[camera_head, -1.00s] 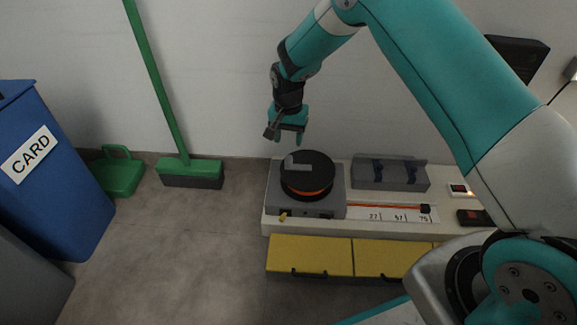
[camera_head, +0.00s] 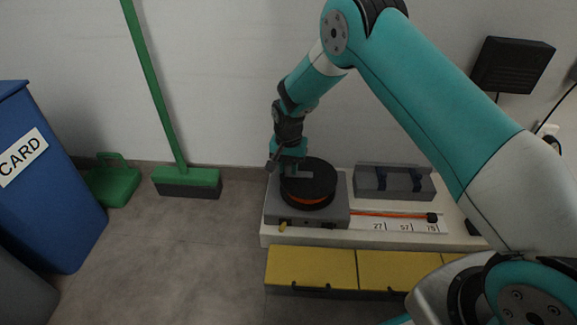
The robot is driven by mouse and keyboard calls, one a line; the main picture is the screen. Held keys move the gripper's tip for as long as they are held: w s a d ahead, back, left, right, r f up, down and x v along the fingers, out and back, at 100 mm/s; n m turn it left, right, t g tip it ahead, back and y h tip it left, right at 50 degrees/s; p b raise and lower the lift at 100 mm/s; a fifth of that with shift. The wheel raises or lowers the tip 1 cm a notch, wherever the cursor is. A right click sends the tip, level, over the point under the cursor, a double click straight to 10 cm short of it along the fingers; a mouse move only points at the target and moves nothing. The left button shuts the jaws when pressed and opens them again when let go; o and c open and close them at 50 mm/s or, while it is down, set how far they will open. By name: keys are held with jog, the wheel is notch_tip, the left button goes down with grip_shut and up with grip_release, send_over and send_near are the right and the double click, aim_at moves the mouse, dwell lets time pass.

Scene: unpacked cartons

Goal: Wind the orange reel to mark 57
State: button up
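The orange reel (camera_head: 308,199) sits on a grey base on the white bench, with a black disc-shaped top and a small grey crank piece on it. An orange line (camera_head: 388,214) runs right from the base to a black end block (camera_head: 431,217). My gripper (camera_head: 284,168) is low at the reel's back left edge, close to the crank piece. Its fingertips are small and partly hidden, so I cannot tell its opening or whether it touches.
A grey rack (camera_head: 394,182) with two dark blue holders stands behind the scale. Yellow-topped boxes (camera_head: 312,266) lie in front of the bench. A green broom (camera_head: 186,182), green dustpan (camera_head: 112,181) and blue CARD bin (camera_head: 45,180) stand left. Floor between is clear.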

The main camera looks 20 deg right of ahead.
aim_at(309, 162)
grip_shut()
jog(key=m+p, duration=0.1)
jog(key=w+m+p, duration=0.1)
jog(key=p, duration=0.1)
jog(key=shift+d+r, duration=0.2)
jog(key=shift+d, duration=0.15)
jog(key=m+p, duration=0.1)
jog(key=w+d+m+p, duration=0.1)
jog(key=m, duration=0.1)
jog(key=m+p, duration=0.1)
jog(key=m, duration=0.1)
jog(key=w+d+m, duration=0.1)
jog(key=shift+d+m+p, duration=0.25)
jog(key=shift+m+p, duration=0.15)
jog(key=m, duration=0.1)
jog(key=d+m+p, duration=0.1)
jog(key=m, duration=0.1)
jog(key=d+m, duration=0.1)
jog(key=shift+w+d+f+p, duration=0.1)
jog(key=shift+w+p, duration=0.2)
jog(key=shift+p, duration=0.05)
jog(key=shift+s+d+m+p, duration=0.1)
jog(key=shift+d+m+p, duration=0.35)
jog(key=shift+m, duration=0.75)
jog(key=shift+s+d+m+p, duration=0.1)
jog(key=shift+d+m+p, duration=0.15)
jog(key=shift+d+m, duration=0.65)
jog(key=shift+a+f+m, duration=0.1)
jog(key=shift+a+m, duration=0.1)
jog(key=shift+m, duration=0.3)
